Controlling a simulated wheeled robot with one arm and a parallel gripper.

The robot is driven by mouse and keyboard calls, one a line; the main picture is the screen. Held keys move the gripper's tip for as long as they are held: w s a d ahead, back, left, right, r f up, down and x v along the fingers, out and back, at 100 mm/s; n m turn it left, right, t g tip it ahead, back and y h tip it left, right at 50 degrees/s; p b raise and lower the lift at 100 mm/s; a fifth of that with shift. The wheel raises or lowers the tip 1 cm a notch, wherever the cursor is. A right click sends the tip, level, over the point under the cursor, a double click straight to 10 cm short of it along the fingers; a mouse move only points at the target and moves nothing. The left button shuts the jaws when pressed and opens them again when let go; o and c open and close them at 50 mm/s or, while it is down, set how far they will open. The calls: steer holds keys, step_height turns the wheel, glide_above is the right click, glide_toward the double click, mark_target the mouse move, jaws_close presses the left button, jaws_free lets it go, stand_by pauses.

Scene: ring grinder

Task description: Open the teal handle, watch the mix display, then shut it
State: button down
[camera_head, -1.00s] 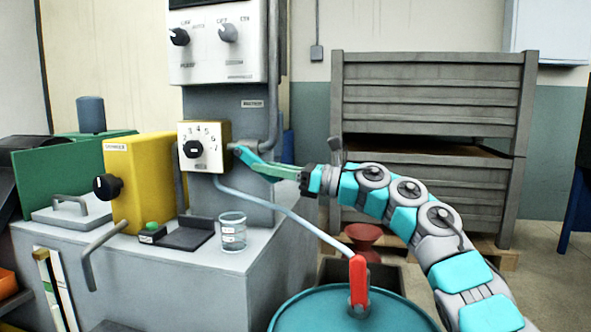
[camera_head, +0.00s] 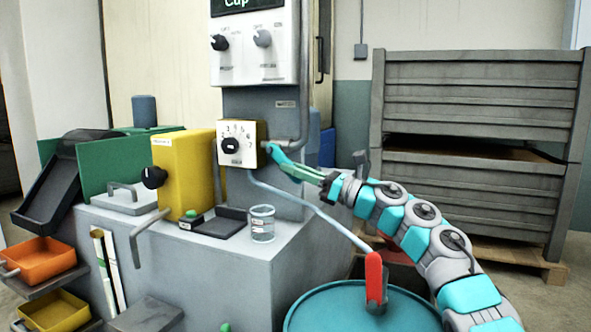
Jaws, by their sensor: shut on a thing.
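The teal handle (camera_head: 277,155) sticks out from the right side of the small dial box (camera_head: 243,145), sloping down to the right. My gripper (camera_head: 293,166) is shut on its outer part, and its fingers hide some of it. A dark display (camera_head: 258,3) shows at the top edge of the white control panel (camera_head: 254,64). Its visible text reads "Cup"; the rest is cut off by the frame. The dial box has a numbered scale and a black knob.
A clear beaker (camera_head: 262,224) stands on the grey bench beside a black plate (camera_head: 222,222). A thin pipe runs from the dial box to a teal drum (camera_head: 350,312) with a red lever (camera_head: 374,278). Grey crates (camera_head: 480,95) stand behind my arm.

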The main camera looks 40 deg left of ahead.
steer(key=c, duration=0.8)
jaws_free()
steer(key=shift+o, duration=0.2)
steer(key=shift+d+f, duration=0.1)
steer(key=v, duration=0.7)
steer(key=shift+d+b, duration=0.3)
steer(key=shift+b, duration=0.15)
steer(key=shift+w, duration=0.1)
